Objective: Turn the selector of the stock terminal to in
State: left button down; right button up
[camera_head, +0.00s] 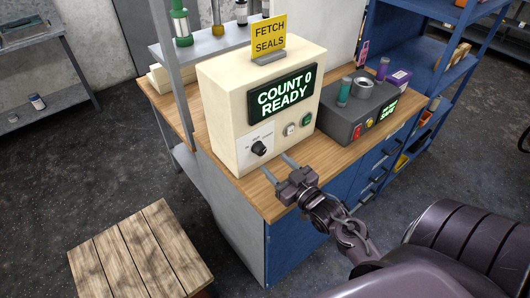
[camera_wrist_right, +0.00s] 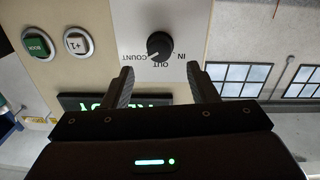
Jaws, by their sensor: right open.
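The stock terminal (camera_head: 222,118) is a cream box on the wooden bench top, its display reading "COUNT 0 READY". Its black selector knob (camera_head: 259,148) sits low on a white plate at the left of the front face. My right gripper (camera_head: 278,166) is open and empty, just in front of and below the knob. In the wrist view its fingers (camera_wrist_right: 160,70) are apart, short of the knob. My left gripper is not in view.
A green button (camera_head: 307,119) and a white +1 button (camera_head: 290,130) sit right of the selector. A yellow "FETCH SEALS" sign (camera_head: 268,37) stands on top. A dark grey device (camera_head: 345,125) stands to the right. A wooden crate (camera_head: 140,255) is on the floor.

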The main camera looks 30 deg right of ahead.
aim_at(262, 152)
jog(key=w+p, duration=0.1)
jog(key=w, duration=0.5)
jog(key=shift+a, duration=0.1)
jog(key=shift+c, duration=0.3)
jog(key=c, duration=0.9)
